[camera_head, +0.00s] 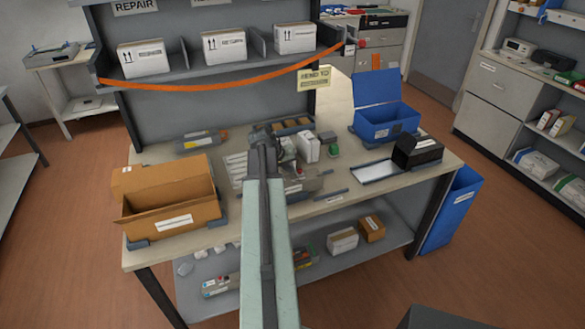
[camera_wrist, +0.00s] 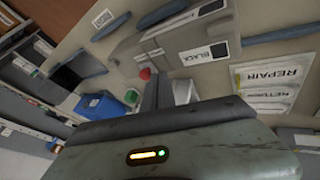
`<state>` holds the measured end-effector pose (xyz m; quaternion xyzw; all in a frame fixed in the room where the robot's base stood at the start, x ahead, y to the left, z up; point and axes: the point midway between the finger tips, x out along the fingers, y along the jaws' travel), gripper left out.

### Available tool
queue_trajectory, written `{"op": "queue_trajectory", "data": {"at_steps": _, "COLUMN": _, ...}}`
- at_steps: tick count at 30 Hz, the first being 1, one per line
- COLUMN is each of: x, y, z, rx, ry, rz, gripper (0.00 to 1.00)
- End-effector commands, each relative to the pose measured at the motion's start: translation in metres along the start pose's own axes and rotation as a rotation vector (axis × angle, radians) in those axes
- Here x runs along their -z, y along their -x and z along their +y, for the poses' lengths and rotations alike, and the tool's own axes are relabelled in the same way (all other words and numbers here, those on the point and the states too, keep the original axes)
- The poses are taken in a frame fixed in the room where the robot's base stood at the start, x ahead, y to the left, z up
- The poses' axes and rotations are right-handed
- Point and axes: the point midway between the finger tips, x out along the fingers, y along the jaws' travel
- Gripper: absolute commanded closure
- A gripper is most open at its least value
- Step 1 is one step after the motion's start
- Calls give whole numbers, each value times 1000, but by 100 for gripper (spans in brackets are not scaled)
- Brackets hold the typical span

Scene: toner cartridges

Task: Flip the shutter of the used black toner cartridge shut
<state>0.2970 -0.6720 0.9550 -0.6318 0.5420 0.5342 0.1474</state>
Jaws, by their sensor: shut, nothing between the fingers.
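The black toner cartridge (camera_wrist: 175,42) is a long grey body with a white "BLACK" label in the wrist view. In the head view a grey body that looks like this cartridge (camera_head: 312,184) lies on the workbench, partly hidden by my arm. I cannot make out its shutter or tell whether it is open. My gripper (camera_head: 262,134) is over the middle of the bench, shut and empty. In the wrist view my gripper (camera_wrist: 156,88) points toward the cartridge; I cannot tell if they touch.
An open cardboard box (camera_head: 170,208) stands at the bench's left. A blue open-lidded box (camera_head: 383,123) and a black bin (camera_head: 417,152) stand at the right. A small white box (camera_head: 308,148) and green item (camera_head: 334,150) are close to my gripper. A shelf with an orange strap hangs behind.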

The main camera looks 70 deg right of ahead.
Motion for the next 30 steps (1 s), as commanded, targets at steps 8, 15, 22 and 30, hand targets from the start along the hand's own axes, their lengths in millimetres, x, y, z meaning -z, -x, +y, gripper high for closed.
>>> {"op": "queue_trajectory", "data": {"at_steps": 8, "x": 2, "y": 68, "z": -8, "rx": 0, "ry": -2, "rz": 1, "gripper": 100}}
{"op": "queue_trajectory", "data": {"at_steps": 15, "x": 1, "y": 107, "z": -10, "rx": -1, "ry": -2, "rz": 0, "gripper": 100}}
{"op": "queue_trajectory", "data": {"at_steps": 22, "x": -1, "y": 114, "z": -12, "rx": -1, "ry": -3, "rz": 0, "gripper": 100}}
{"op": "queue_trajectory", "data": {"at_steps": 30, "x": -1, "y": 113, "z": -12, "rx": -1, "ry": -3, "rz": 0, "gripper": 100}}
